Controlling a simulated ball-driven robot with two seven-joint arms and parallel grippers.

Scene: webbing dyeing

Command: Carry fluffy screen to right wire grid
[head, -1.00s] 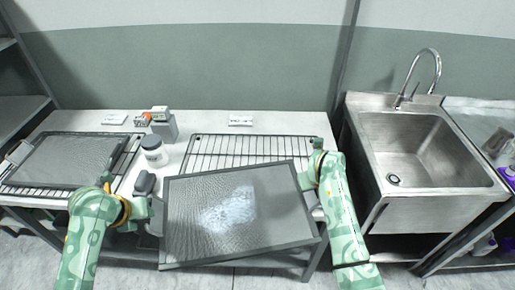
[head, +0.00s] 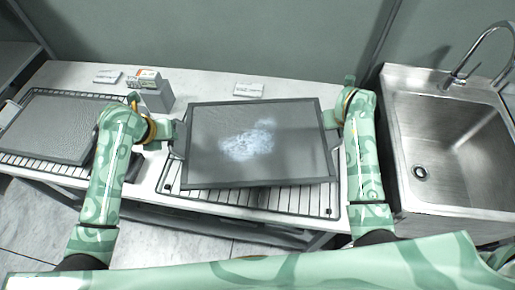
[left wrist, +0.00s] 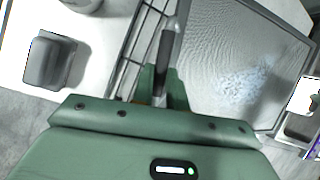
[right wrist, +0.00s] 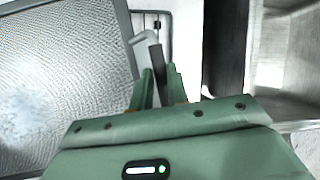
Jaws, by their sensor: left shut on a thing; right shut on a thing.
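The fluffy screen (head: 215,125) is a dark-framed mesh panel with a whitish fluffy patch in its middle. In the head view it is above the right wire grid (head: 290,198), hiding most of it. My left gripper (head: 176,132) is shut on the handle at the screen's left side, a dark handle also seen in the left wrist view (left wrist: 165,55). My right gripper (head: 334,115) is shut on the handle at the right side, which shows in the right wrist view (right wrist: 155,58). Whether the screen touches the grid is unclear.
Another mesh screen (head: 55,125) lies on the left wire grid (head: 60,168). A grey block (head: 157,97) and small white items (head: 248,89) stand at the back of the table. A steel sink (head: 450,150) is at the right. A grey object (left wrist: 50,60) shows in the left wrist view.

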